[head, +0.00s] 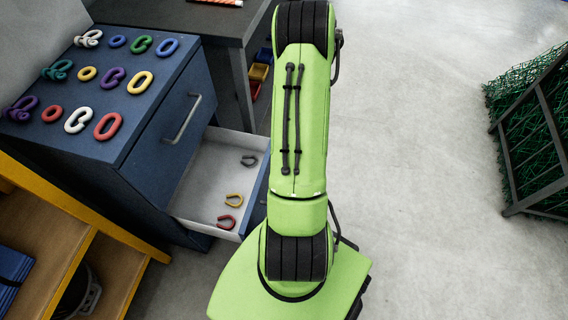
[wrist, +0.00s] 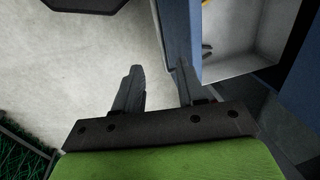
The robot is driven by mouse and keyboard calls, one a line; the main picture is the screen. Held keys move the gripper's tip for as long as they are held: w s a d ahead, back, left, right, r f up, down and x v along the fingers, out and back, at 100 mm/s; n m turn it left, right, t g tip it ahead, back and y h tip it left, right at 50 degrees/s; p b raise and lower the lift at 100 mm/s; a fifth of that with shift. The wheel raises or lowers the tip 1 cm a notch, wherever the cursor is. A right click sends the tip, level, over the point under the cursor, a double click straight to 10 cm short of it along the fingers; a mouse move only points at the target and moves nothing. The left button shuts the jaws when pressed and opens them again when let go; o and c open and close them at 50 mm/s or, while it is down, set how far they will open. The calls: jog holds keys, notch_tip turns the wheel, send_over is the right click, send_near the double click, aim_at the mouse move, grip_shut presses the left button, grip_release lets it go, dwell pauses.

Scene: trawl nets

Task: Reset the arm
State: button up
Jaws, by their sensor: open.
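My gripper (wrist: 158,88) shows in the wrist view with its two dark fingers apart and nothing between them. Bare floor and the edge of the blue drawer front lie beyond the fingers. In the head view my green arm reaches down the middle of the picture, and its end hides the gripper. The arm passes just right of the open drawer (head: 185,200) and covers part of its front. The drawer also shows at the upper right of the wrist view (wrist: 232,62).
A blue cabinet (head: 150,140) carries several coloured links and shackles on top. Three shackles lie in the drawer. A dark table (head: 190,14) stands behind, and a wooden shelf (head: 110,275) at lower left. A framed green net (head: 535,125) is at right. The floor between is clear.

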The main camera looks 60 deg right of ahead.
jog(key=shift+f, duration=0.1)
dwell(0.4)
jog(key=w+a+r+n+p, duration=0.2)
jog(key=w+a+r+n, duration=0.15)
jog(key=r, duration=0.55)
jog(key=w+a+r+n+t+h+p, duration=0.1)
jog(key=w+a+r+n, duration=0.1)
jog(key=a+r, duration=0.5)
jog(key=w+a+r+n+p, duration=0.2)
jog(key=w+a+r+n, duration=0.1)
jog(key=r, duration=0.8)
jog(key=s+a+r+n+t+p, duration=0.2)
jog(key=s+a+r+n+p, duration=0.2)
jog(key=s+a+r, duration=0.6)
notch_tip(320, 180, up, 4)
jog(key=shift+s+a+f+n+t, duration=0.15)
jog(key=shift+s+a+n+t, duration=0.15)
jog(key=shift+a+n, duration=0.5)
